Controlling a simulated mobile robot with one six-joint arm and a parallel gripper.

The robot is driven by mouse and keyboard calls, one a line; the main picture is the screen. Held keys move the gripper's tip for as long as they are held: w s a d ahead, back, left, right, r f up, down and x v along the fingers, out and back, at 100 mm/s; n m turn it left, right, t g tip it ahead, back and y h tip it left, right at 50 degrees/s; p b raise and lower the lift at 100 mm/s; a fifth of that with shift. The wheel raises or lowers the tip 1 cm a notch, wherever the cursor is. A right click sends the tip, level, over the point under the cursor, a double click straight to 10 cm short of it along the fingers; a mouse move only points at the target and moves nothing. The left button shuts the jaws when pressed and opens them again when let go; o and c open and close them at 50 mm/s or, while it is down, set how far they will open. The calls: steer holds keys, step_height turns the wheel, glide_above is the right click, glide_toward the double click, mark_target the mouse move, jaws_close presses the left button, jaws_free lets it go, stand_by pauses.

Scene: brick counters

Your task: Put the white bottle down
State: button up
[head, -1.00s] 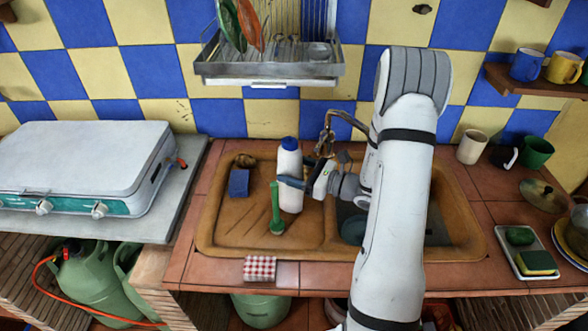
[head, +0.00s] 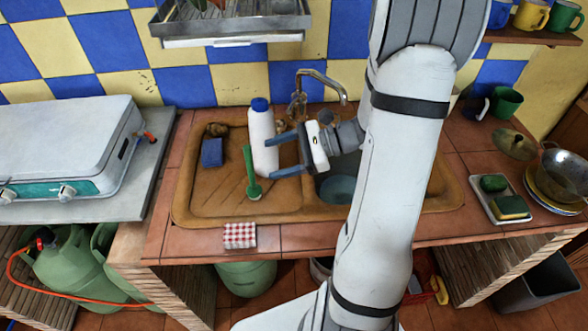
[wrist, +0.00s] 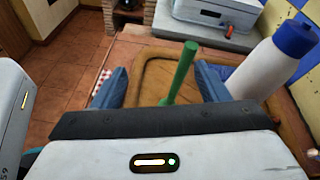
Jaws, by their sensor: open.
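The white bottle (head: 262,143) with a blue cap stands upright on the drainboard side of the brown sink (head: 205,216). My gripper (head: 273,157) is open beside it, its fingers pointing left in the head view. In the wrist view, the bottle (wrist: 268,68) is to the right of the right finger, outside the gap between the fingers (wrist: 161,85). A green brush (head: 249,165) stands near the bottle. In the wrist view this brush (wrist: 182,72) shows between the fingers, farther out. I cannot tell whether a finger touches the bottle.
A blue sponge (head: 212,152) lies left on the drainboard. The tap (head: 310,82) rises behind my gripper. A checkered cloth (head: 240,235) lies at the counter's front edge. A white tray (head: 490,202) with sponges is at right. A stove (head: 70,150) stands at left.

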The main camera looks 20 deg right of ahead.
steer(key=s+a+r+n+g+h, duration=0.2)
steer(key=s+a+n+g+h, duration=0.15)
steer(key=s+a+n, duration=0.2)
steer(key=s+d+r+n+t+h, duration=0.2)
steer(key=s+r+n+h, duration=0.3)
steer(key=n+h, duration=0.5)
steer(key=s+d+n, duration=0.1)
steer(key=s+n, duration=0.1)
steer(key=n, duration=0.1)
steer(key=shift+d, duration=0.35)
steer(key=shift+s+r+h, duration=0.1)
steer(key=shift+h, duration=0.15)
steer(key=shift+c, duration=0.6)
